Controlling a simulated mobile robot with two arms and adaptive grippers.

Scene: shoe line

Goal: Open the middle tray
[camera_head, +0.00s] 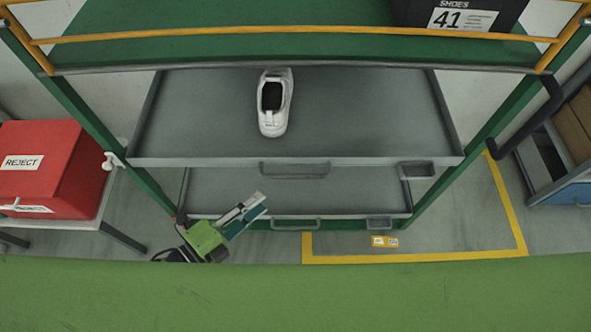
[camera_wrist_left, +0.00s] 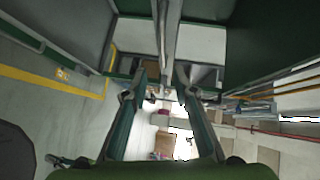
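The rack holds two grey trays below its top deck. The upper grey tray (camera_head: 210,125) sticks out toward me and carries a white shoe (camera_head: 274,102); its front handle (camera_head: 295,170) is near the middle of its edge. The lower grey tray (camera_head: 350,190) shows beneath it, with its own handle (camera_head: 297,224). I cannot tell which one is called the middle tray. My left gripper (camera_head: 262,203) is in front of the lower tray's left part, below the upper tray's edge, left of both handles. The left wrist view shows its fingers (camera_wrist_left: 161,85) apart, with nothing held. My right gripper is not in view.
A black shoe box marked 41 (camera_head: 460,14) stands on the green top deck. A red reject bin (camera_head: 45,170) is on a table at left. Green posts flank the trays. Yellow floor tape (camera_head: 430,257) runs at front right. A green surface (camera_head: 300,295) fills the near edge.

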